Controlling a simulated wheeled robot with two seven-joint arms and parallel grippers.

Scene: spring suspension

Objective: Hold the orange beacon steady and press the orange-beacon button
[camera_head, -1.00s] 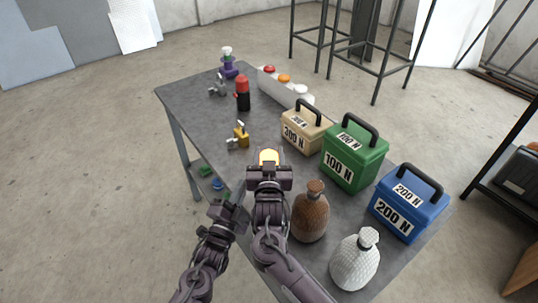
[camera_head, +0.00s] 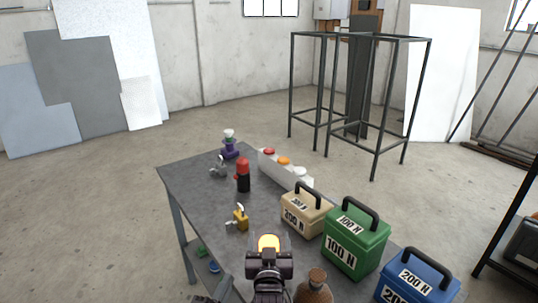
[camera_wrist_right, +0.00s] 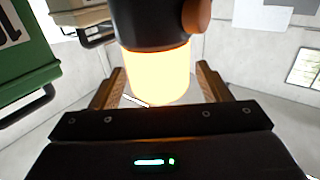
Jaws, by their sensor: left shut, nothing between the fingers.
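The orange beacon (camera_head: 268,243) glows bright yellow-orange at the near part of the table. In the right wrist view its lit lamp (camera_wrist_right: 158,75) shows between the two fingers of my right gripper (camera_wrist_right: 158,88), with its dark base and a brown-orange side knob (camera_wrist_right: 197,14) above it in this upside-down view. My right gripper (camera_head: 268,262) is closed around the lamp. A white box (camera_head: 298,181) at the table's far right edge carries red, orange and white buttons; the orange button (camera_head: 284,161) is uncovered. My left gripper (camera_head: 213,297) is shut and empty, mostly cut off at the bottom edge.
A red beacon (camera_head: 243,178) and a yellow valve-like part (camera_head: 240,218) stand on the table (camera_head: 196,185). Beige (camera_head: 303,215), green (camera_head: 355,243) and blue (camera_head: 415,283) boxes line the right side. A brown bottle (camera_head: 314,287) stands close to my right gripper.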

